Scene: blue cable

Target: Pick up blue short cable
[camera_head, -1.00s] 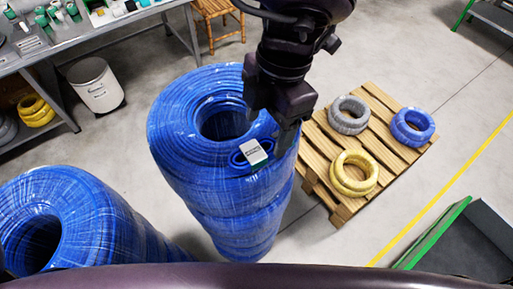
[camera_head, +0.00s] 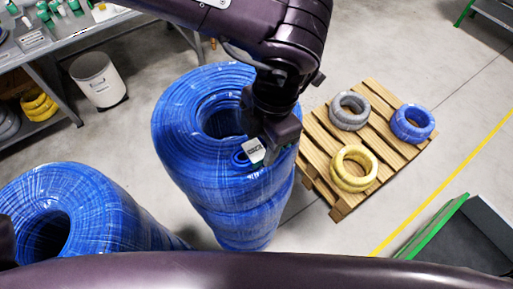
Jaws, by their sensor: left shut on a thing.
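The short blue cable (camera_head: 239,158) is a small coil with a white label (camera_head: 254,150). It is at the front right of the top of a tall stack of large blue cable coils (camera_head: 185,130). My left gripper (camera_head: 270,152) comes down over the stack from above and is shut on the short cable at its right side. The gripper hides part of the cable and the fingertips are hard to make out. I cannot tell whether the cable still touches the stack. My right gripper is not in view.
Another large blue coil stack (camera_head: 95,205) stands at the lower left. A wooden pallet (camera_head: 322,160) on the right carries grey (camera_head: 349,111), yellow (camera_head: 354,168) and blue (camera_head: 413,124) coils. A workbench (camera_head: 85,33) and a white bin (camera_head: 98,82) are at the upper left.

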